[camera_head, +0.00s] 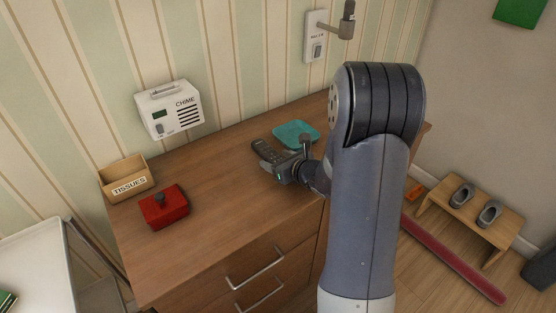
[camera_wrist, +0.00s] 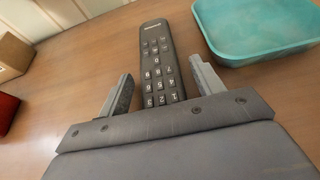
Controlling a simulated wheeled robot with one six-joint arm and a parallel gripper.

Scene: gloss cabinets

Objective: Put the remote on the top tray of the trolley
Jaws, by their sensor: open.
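The dark grey remote (camera_head: 264,150) lies on the wooden cabinet top, in front of the teal tray. In the wrist view the remote (camera_wrist: 156,45) points away from me, its near part lying between my two fingers. My gripper (camera_head: 284,172) is open at the remote's near end, and in the wrist view its fingers (camera_wrist: 162,84) stand apart on either side, with gaps visible. The white top tray of what looks like the trolley (camera_head: 35,262) is at the lower left, cut off by the picture edge.
A teal tray (camera_head: 296,133) lies close to the right of the remote. A green item (camera_head: 7,300) is on the white tray. A white chime box (camera_head: 169,109) is on the wall.

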